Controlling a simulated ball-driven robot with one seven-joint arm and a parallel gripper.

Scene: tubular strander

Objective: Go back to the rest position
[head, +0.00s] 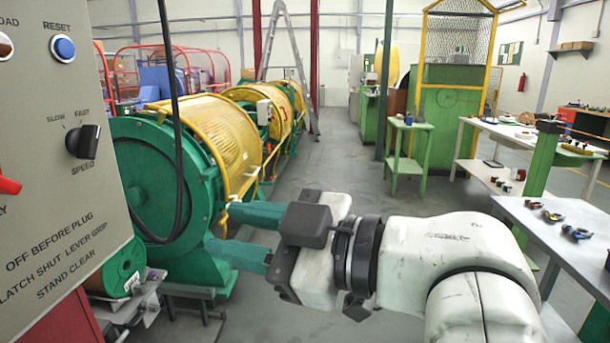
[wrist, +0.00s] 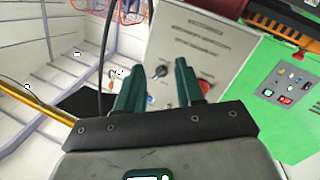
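My gripper (head: 228,231) reaches leftward across the middle of the head view, in front of the green and yellow strander (head: 141,180). Its two teal fingers are spread apart with nothing between them. In the wrist view my gripper (wrist: 158,84) is also open and empty. A grey control panel (wrist: 205,45) shows behind the fingers there, with a black knob and a red control. In the head view the control panel (head: 60,130) fills the left side. It has a blue RESET button (head: 63,48), a black SPEED knob (head: 84,141) and a partly cut-off red handle (head: 8,185).
A black cable (head: 176,110) hangs beside the panel. A workbench (head: 560,250) with small tools stands close at the right, by a green post (head: 541,160). A green stand (head: 408,165) is farther back. The aisle floor (head: 345,170) between is clear.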

